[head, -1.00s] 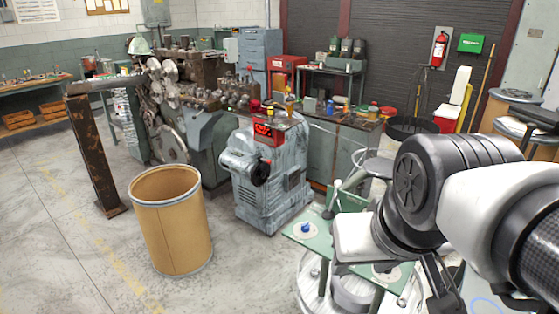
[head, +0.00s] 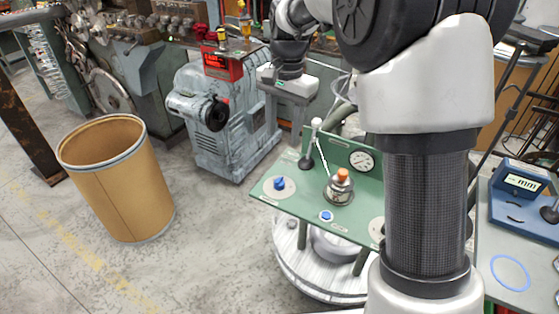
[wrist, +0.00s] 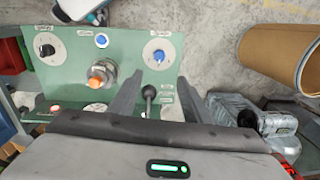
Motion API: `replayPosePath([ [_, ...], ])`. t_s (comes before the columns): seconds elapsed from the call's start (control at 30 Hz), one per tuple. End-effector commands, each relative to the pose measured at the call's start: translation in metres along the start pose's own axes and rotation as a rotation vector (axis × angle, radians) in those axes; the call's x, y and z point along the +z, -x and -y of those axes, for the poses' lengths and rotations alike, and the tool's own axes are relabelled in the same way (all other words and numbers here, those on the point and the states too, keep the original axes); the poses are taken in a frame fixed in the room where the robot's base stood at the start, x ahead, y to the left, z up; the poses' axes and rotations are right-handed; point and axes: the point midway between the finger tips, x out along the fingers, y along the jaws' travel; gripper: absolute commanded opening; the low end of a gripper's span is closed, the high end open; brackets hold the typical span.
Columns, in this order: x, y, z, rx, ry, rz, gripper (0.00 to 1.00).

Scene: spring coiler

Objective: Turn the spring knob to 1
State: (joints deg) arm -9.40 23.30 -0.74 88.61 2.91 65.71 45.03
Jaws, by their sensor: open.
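The green control panel (head: 303,212) stands on a round base. A blue knob (head: 280,184) sits on a white dial at its left; it also shows in the wrist view (wrist: 159,56). A second, black knob (wrist: 46,50) sits on another white dial at the panel's opposite end. The labels are too small to read, so I cannot tell which knob is the spring knob or its setting. My gripper (wrist: 160,76) is open and empty, above and behind the panel.
An orange-topped fitting (head: 341,186), a blue button (head: 326,216), a gauge (head: 362,160) and a white-topped lever (head: 316,130) crowd the panel. A tan drum (head: 120,185) and a grey machine (head: 215,120) stand left. A blue meter (head: 522,200) is at right. Floor before the panel is clear.

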Motion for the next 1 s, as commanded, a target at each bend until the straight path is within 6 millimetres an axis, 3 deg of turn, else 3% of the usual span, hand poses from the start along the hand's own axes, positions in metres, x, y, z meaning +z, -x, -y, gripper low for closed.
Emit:
replayPosePath([
  [0.17,0.001,-0.027,-0.001,0.002,0.001,0.003,0.44],
  [0.7,0.001,-0.141,-0.002,0.002,0.002,0.001,0.44],
  [1.0,0.000,-0.168,-0.001,0.000,0.002,0.000,0.44],
])
